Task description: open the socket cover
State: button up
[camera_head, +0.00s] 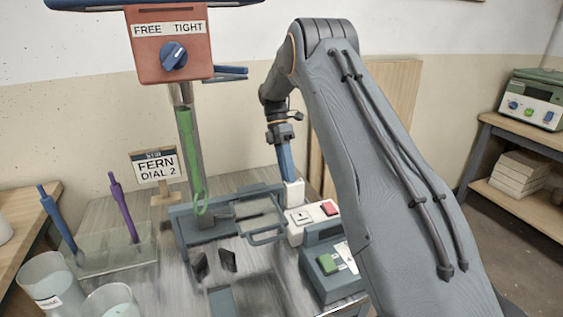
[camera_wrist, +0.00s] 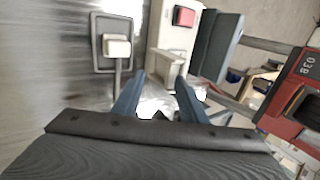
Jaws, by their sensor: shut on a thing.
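The white socket unit (camera_head: 312,228) stands on the bench in the head view, with a red switch at its right end; it also shows in the wrist view (camera_wrist: 172,36). My gripper (camera_head: 289,178) points down at the unit's back left, its blue fingers close together. They are shut on the pale socket cover (camera_head: 294,193), which stands up at the unit's back edge. In the wrist view the cover (camera_wrist: 169,67) lies between the fingertips of my gripper (camera_wrist: 161,80). The fingers hide part of it, and its exact tilt is hard to tell.
A grey box with a green button (camera_head: 328,264) stands close in front of the unit. A grey frame with a handle (camera_head: 268,237) is just left. A green stirrer (camera_head: 190,150) hangs under a red dial box (camera_head: 168,52). Tools and cups (camera_head: 50,280) stand far left.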

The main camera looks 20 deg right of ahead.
jog(key=w+r+b, duration=0.1)
jog(key=w+b, duration=0.2)
jog(key=w+r+b, duration=0.1)
jog(key=w, duration=0.1)
jog(key=shift+w+a+r+b, duration=0.1)
jog(key=shift+r+b, duration=0.2)
jog(key=shift+b, duration=0.1)
dwell(0.7)
